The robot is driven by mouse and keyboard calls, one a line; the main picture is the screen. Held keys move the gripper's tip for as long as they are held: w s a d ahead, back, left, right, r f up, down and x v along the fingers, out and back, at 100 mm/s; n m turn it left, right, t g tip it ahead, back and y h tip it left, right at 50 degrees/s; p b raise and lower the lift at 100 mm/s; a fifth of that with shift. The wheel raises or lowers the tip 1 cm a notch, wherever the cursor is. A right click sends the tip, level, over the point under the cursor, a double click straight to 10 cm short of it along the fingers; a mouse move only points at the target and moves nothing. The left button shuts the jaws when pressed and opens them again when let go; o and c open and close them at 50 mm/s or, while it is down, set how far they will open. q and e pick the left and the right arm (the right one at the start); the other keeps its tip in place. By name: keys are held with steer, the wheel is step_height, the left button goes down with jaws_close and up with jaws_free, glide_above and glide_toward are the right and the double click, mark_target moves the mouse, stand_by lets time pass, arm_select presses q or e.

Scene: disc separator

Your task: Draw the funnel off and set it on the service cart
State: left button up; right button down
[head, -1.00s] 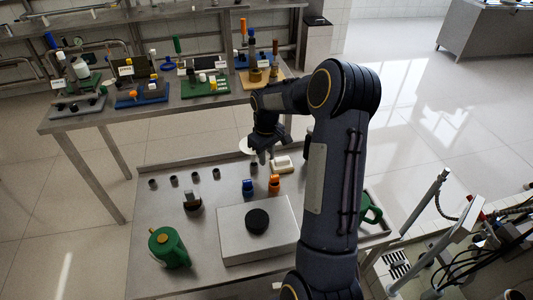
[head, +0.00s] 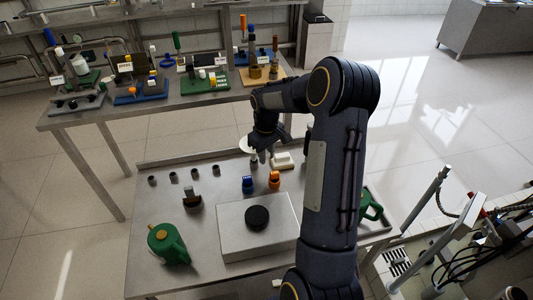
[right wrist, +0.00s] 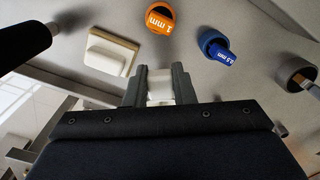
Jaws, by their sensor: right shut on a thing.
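My right gripper (head: 262,156) is shut on a small white piece (right wrist: 160,91), seen between its fingertips in the right wrist view. I take this piece for part of the funnel; most of it is hidden by the fingers. A pale round shape (head: 245,144) beside the gripper in the head view may be the funnel's mouth. The gripper is over the back edge of the steel service cart (head: 205,256), left of a cream-white block (head: 283,161). I cannot tell whether the held piece touches the cart. My left gripper is not in view.
The cart carries an orange 1 mm piece (head: 274,180), a blue 2.5 mm piece (head: 248,184), a steel box (head: 232,240) with a black disc (head: 257,217), a green can (head: 168,246) and several small dark caps. A bench (head: 100,121) with coloured stations stands behind.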

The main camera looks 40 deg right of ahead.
steer(key=shift+f+b, duration=0.35)
steer(key=shift+f, duration=0.3)
steer(key=shift+f+b, duration=0.9)
steer(key=shift+f, duration=0.25)
steer(key=c, duration=1.1)
jaws_free()
steer(key=shift+c, duration=0.2)
step_height(320, 180, up, 8)
steer(key=shift+f, duration=0.25)
steer(key=shift+r, duration=0.35)
step_height(320, 180, up, 4)
steer(key=p, duration=0.3)
steer(key=shift+f, duration=0.1)
